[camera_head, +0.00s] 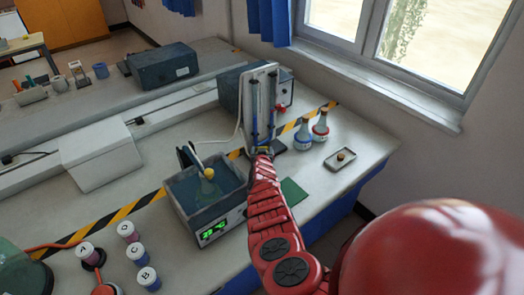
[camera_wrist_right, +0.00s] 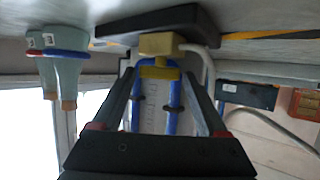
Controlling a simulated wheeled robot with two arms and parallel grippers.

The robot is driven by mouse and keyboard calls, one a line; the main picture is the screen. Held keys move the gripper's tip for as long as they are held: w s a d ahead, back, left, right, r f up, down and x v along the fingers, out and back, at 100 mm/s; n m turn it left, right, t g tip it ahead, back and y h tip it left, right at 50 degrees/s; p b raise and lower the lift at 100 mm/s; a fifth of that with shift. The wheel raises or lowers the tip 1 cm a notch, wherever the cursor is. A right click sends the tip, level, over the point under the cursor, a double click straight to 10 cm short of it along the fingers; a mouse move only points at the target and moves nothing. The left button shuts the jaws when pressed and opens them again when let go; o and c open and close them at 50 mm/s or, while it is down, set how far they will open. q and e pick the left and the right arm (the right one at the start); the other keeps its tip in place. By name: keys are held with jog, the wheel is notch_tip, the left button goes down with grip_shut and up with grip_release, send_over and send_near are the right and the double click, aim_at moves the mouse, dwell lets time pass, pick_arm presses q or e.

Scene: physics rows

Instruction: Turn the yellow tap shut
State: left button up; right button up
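The yellow tap (camera_wrist_right: 160,69) sits at the end of two blue tubes (camera_wrist_right: 173,98) on an upright stand, beside a tan-yellow block (camera_wrist_right: 160,43) in the right wrist view. That view looks upside down. My right gripper (camera_wrist_right: 161,80) is open, its two fingers spread on either side of the tap and tubes. I cannot tell whether a finger touches the tap. In the head view my red right arm (camera_head: 268,205) reaches the foot of the stand (camera_head: 262,95), and the tap is mostly hidden there. My left gripper is not in view.
A water bath (camera_head: 205,225) with a flask stands left of my arm. Two flasks, one blue-ringed (camera_head: 303,135) and one red-ringed (camera_head: 321,128), and a small tray (camera_head: 341,160) stand right of the stand. Several labelled jars (camera_head: 128,231) are at the front left.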

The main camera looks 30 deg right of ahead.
jog(key=shift+o, duration=1.2)
jog(key=shift+r, duration=0.1)
jog(key=shift+s+a+r+p, duration=0.15)
jog(key=shift+s+a+p, duration=0.2)
jog(key=shift+p, duration=0.25)
jog(key=p+v, duration=0.4)
jog(key=v, duration=0.2)
jog(key=shift+s+p, duration=0.2)
jog(key=shift+p, duration=0.15)
